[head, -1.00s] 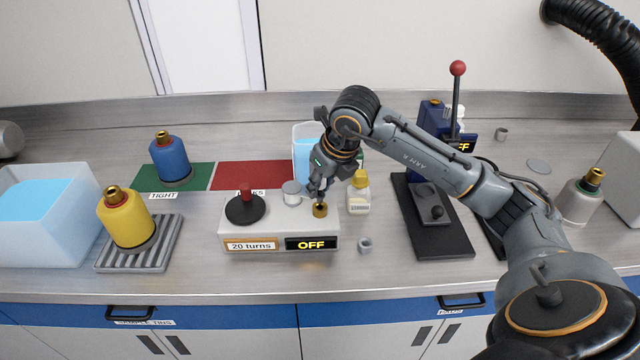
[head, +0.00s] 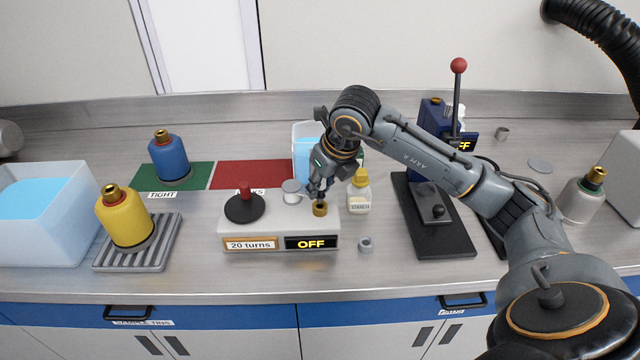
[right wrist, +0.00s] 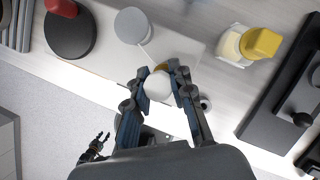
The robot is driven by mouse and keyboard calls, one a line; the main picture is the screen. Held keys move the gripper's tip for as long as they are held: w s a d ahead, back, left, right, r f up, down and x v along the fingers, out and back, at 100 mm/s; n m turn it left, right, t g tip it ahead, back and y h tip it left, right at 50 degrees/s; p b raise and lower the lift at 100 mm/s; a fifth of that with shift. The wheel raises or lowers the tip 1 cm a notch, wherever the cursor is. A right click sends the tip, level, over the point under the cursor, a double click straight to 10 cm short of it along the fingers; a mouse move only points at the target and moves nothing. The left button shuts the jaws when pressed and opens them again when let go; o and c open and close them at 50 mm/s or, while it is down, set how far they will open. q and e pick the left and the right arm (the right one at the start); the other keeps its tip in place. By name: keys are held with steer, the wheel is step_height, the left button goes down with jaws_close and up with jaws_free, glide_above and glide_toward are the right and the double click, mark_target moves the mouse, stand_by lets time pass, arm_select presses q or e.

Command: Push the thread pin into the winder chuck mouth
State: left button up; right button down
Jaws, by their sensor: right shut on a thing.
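The winder (head: 232,228) is a pale box with a "20 turns" label and a display reading OFF. Its brass chuck (head: 320,209) stands at the top right of the box. My right gripper (head: 318,193) is directly above the chuck, pointing down. In the right wrist view, my right gripper (right wrist: 162,80) is shut on a small white rounded piece, which I take to be the thread pin (right wrist: 159,88). Brass shows just behind it. I cannot tell how deep it sits in the mouth. A small dark gripper, apparently my left (right wrist: 98,146), shows at lower left.
A black disc with a red knob (head: 245,207) and a grey cylinder (head: 292,190) are on the winder. A yellow-capped starch bottle (head: 359,195) stands close right. A small grey ring (head: 365,244) lies in front. The bench front (head: 240,282) is clear.

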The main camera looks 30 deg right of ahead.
steer(key=shift+f+b, duration=1.1)
steer(key=shift+f, duration=0.15)
steer(key=c, duration=1.1)
jaws_free()
steer(key=v, duration=1.2)
